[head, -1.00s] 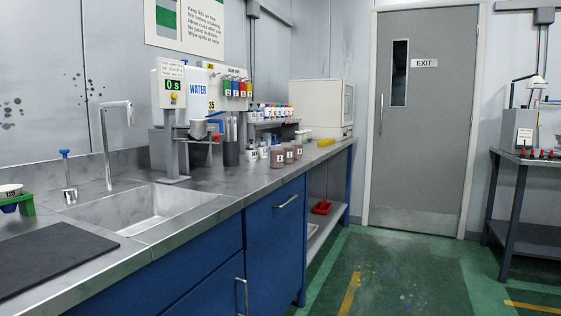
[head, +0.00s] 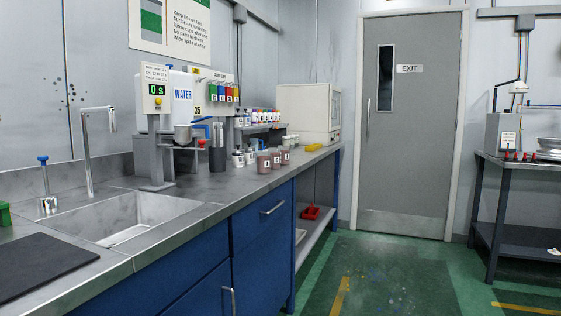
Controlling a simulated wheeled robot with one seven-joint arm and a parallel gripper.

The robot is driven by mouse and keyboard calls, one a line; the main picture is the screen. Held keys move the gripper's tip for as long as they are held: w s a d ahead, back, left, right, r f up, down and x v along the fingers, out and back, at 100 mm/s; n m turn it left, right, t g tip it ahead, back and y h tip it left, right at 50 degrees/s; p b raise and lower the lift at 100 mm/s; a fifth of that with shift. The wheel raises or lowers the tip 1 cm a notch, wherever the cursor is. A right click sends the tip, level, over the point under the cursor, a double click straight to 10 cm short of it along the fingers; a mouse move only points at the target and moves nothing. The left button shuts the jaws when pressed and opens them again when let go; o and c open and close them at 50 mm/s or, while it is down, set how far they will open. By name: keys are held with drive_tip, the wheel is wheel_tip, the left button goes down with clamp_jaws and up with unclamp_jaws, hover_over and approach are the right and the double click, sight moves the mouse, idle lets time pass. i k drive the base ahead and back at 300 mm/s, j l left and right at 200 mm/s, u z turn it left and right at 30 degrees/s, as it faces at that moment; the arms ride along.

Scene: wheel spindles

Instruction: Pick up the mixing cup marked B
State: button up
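Several small cups stand in a group on the steel counter, right of the sink and dispensing machine. A front reddish-brown cup (head: 263,163) has a white label. Two similar cups, a middle one (head: 275,158) and a far one (head: 285,155), stand beside it. The label letters are too small to read surely, so I cannot tell which is B. White bottles or cups (head: 239,158) stand just left of them. My gripper is not in view.
The steel counter (head: 215,188) runs along the left above blue cabinets (head: 261,235), with a sink (head: 140,217) nearer. A yellow item (head: 314,147) and white cabinet (head: 308,113) stand farther back. Green floor (head: 390,275) is open. A side table (head: 513,160) is at right.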

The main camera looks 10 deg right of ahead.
sight(285, 150)
drive_tip(key=i+l, duration=0.2)
drive_tip(key=i, duration=0.3)
drive_tip(key=i+l+z, duration=0.1)
drive_tip(key=i+l, duration=0.15)
drive_tip(key=i, duration=0.25)
drive_tip(key=i+l, duration=0.2)
drive_tip(key=i, duration=0.3)
drive_tip(key=i+l, duration=0.15)
drive_tip(key=i, duration=0.35)
drive_tip(key=l+z, duration=0.05)
